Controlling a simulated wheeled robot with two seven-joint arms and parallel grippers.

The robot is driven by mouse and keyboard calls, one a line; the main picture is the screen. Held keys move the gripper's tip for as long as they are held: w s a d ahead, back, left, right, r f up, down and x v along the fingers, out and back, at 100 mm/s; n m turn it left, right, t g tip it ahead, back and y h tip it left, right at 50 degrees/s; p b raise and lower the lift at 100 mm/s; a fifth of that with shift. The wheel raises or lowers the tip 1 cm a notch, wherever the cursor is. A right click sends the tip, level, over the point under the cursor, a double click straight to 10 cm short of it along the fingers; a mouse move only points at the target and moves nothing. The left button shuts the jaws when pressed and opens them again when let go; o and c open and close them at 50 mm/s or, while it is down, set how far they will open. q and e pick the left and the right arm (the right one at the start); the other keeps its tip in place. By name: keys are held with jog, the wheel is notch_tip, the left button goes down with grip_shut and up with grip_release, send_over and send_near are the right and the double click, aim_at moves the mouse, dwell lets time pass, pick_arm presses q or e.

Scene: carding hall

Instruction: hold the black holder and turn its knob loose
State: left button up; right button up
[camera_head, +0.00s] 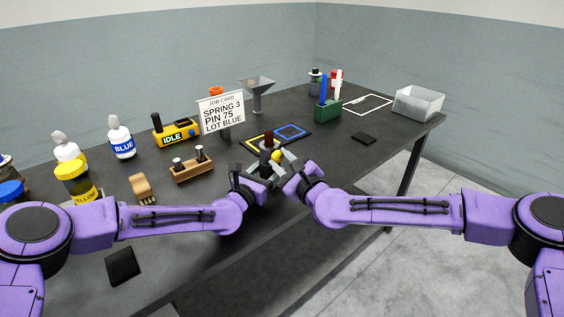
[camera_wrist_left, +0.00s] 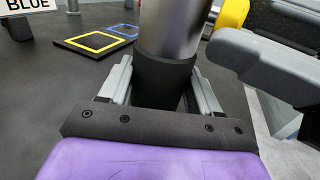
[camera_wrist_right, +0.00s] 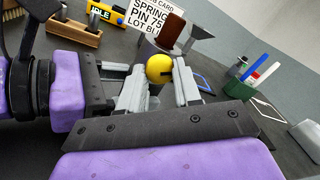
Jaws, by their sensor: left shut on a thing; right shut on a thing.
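The black holder stands upright at the table's front edge; its black lower part (camera_wrist_left: 163,75) and grey metal upper part (camera_wrist_left: 172,28) show in the left wrist view. A dark red-brown piece (camera_head: 268,137) sticks up from its top. Its yellow knob (camera_wrist_right: 159,69) is on the side facing my right gripper. My left gripper (camera_head: 260,172) is shut on the holder's black lower part, one finger on each side. My right gripper (camera_head: 284,166) is shut on the yellow knob, which shows between its fingers in the right wrist view. The knob's stem is hidden.
Behind the holder lies a mat with yellow and blue squares (camera_head: 290,131). A job card (camera_head: 221,112) and a wooden block with pegs (camera_head: 191,170) stand to the left.

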jog(key=n, duration=0.3)
jog(key=shift+n, duration=2.2)
jog(key=o, duration=1)
jog(key=shift+o, duration=0.2)
jog(key=v, duration=1.2)
jog(key=shift+f, duration=0.1)
